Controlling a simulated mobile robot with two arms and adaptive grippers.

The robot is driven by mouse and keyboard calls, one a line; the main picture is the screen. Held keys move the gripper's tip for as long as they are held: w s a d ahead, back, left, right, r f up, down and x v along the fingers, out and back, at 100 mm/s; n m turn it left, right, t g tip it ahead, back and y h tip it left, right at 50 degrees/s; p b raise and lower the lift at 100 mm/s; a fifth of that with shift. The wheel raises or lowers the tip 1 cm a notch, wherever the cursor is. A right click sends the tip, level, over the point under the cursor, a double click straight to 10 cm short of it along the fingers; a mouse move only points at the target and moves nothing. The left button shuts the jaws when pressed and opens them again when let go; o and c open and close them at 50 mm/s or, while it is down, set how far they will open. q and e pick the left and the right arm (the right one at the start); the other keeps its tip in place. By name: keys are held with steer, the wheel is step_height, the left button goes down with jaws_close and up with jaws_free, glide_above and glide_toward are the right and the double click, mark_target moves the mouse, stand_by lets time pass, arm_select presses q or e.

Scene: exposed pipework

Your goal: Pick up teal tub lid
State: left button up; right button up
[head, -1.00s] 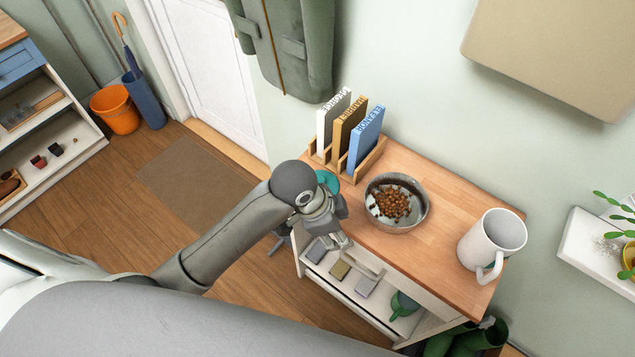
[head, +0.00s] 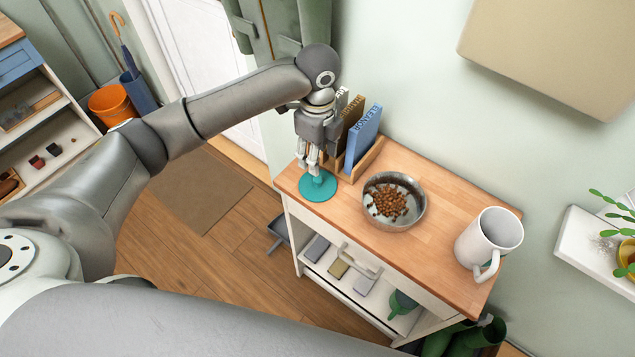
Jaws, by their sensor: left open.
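The teal tub lid (head: 318,187) is a round disc with a raised knob, lying flat on the left end of the wooden cabinet top. My left gripper (head: 313,168) points down right above the lid, with its fingertips around or just beside the knob. Its jaws are open, and I cannot tell whether they touch the lid. The fingers hide part of the knob. My right gripper is not in view.
A wooden rack with several upright books (head: 363,139) stands close behind the lid. A metal bowl of brown pellets (head: 394,201) is to its right, and a white mug (head: 488,242) stands farther right. The lower shelf (head: 345,280) holds small items.

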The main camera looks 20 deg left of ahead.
arm_select(q)
glide_above(318, 178)
steer(key=f, duration=0.4)
steer(key=shift+s+f+p, duration=0.25)
steer(key=shift+p, duration=0.05)
steer(key=shift+w+f+p, duration=0.15)
steer(key=shift+f+p, duration=0.75)
steer(key=shift+f, duration=1.8)
steer(key=c, duration=1)
